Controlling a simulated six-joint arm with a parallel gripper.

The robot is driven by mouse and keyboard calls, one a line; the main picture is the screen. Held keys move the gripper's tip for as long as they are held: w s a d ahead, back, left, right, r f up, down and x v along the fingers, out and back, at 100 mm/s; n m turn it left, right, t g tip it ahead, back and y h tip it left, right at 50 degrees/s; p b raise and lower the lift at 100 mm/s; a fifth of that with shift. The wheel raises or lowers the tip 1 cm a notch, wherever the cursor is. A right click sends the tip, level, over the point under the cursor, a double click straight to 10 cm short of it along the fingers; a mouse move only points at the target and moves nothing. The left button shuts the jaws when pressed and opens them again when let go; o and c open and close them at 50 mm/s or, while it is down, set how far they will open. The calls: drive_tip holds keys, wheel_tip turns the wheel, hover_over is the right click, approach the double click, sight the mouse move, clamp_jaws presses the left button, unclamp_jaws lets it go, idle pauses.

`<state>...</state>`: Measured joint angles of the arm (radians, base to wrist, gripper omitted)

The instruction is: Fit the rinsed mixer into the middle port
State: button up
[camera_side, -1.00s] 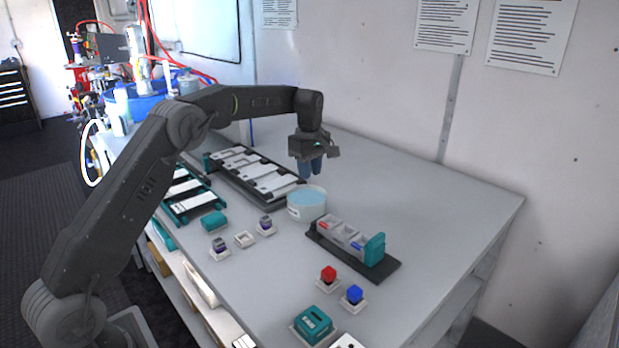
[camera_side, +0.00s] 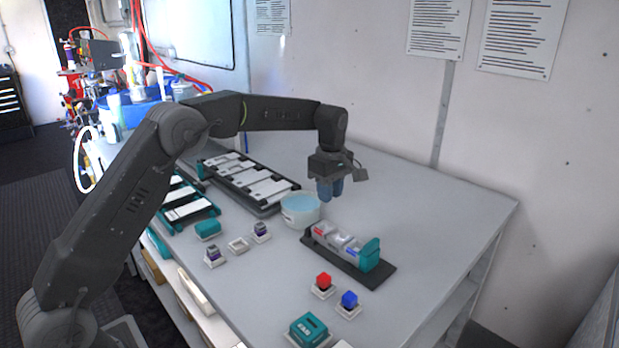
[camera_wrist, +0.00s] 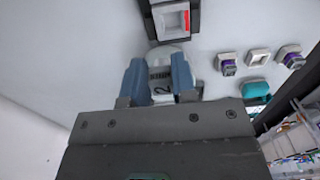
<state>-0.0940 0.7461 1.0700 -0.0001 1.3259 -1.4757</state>
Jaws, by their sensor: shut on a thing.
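My gripper (camera_side: 331,190) has two blue fingers and hangs in the air past the water tub, to its right in the side view. In the wrist view my gripper (camera_wrist: 160,90) is shut on the mixer (camera_wrist: 160,82), a grey piece with dark marks between the fingertips. The fingers hide most of it in the side view. The port rack (camera_side: 365,272) is a dark base with grey port blocks and a teal end block. Red shows at its left port, blue near its right; the middle port (camera_side: 338,238) lies between. The mixer is above and apart from the rack.
The white tub (camera_side: 300,212) of blue water stands left of the rack. Two purple-banded pieces (camera_side: 213,253) (camera_side: 261,230) sit on small holders beside an empty holder (camera_side: 238,246). Red (camera_side: 324,281) and blue (camera_side: 349,299) caps stand in front. The table's right side is clear.

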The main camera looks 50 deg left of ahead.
drive_tip(key=shift+s+d+f, duration=0.3)
drive_tip(key=shift+d+f, duration=0.5)
drive_tip(key=shift+d, duration=0.3)
drive_tip(key=shift+s+d+f, duration=0.25)
drive_tip(key=shift+d+f, duration=0.6)
drive_tip(key=shift+d, duration=0.25)
drive_tip(key=shift+s+d+f, duration=0.3)
drive_tip(key=shift+d+f, duration=0.5)
drive_tip(key=shift+d, duration=0.3)
drive_tip(key=shift+f, duration=0.2)
drive_tip(key=shift+f, duration=0.9)
drive_tip(key=o, duration=1.4)
drive_tip(key=shift+r, duration=0.1)
